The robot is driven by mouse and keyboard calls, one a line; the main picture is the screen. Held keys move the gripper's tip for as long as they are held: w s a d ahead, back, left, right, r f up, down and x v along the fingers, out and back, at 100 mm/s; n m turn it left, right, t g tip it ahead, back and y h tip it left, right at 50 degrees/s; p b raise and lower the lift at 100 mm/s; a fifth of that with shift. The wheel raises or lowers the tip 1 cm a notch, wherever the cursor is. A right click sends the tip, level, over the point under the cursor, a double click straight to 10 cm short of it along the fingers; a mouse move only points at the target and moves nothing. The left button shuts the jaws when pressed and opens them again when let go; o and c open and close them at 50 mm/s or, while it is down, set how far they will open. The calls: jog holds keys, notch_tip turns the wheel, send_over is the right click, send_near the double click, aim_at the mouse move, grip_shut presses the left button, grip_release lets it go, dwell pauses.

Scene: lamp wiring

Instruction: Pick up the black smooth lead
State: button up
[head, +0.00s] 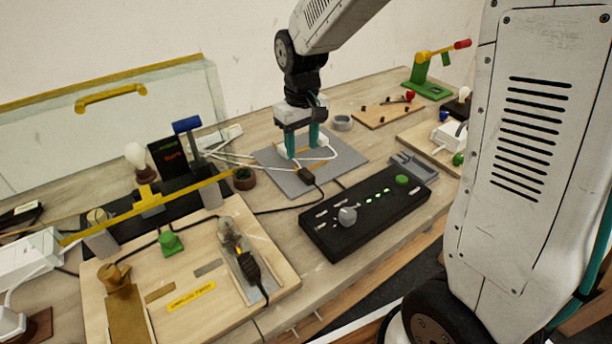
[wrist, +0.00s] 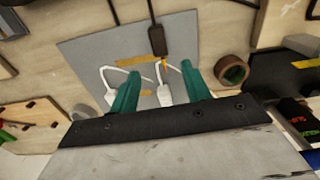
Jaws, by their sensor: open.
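A black lead lies with its dark block-shaped end (head: 307,176) at the front edge of the grey mat (head: 285,183), its thin cord running off toward the black control box. The same black end shows in the wrist view (wrist: 157,40), beyond my fingertips. My gripper (head: 302,148) is open, fingers pointing down over the mat. In the wrist view its two teal fingers (wrist: 160,72) stand apart with a white lead end (wrist: 164,92) between them. A second white lead end (wrist: 111,90) lies beside the left finger. Whether the fingers touch the mat is unclear.
A black control box (head: 365,212) with knobs stands in front of the mat. A brown ring (head: 244,179) and a blue-handled lever (head: 187,125) stand to the left. A wooden board (head: 190,270) with a bulb and another black plug lies at front left.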

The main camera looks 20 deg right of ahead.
aim_at(302, 168)
notch_tip(302, 168, down, 6)
jog(key=shift+a+f, duration=0.1)
jog(key=shift+f, duration=0.05)
grip_shut()
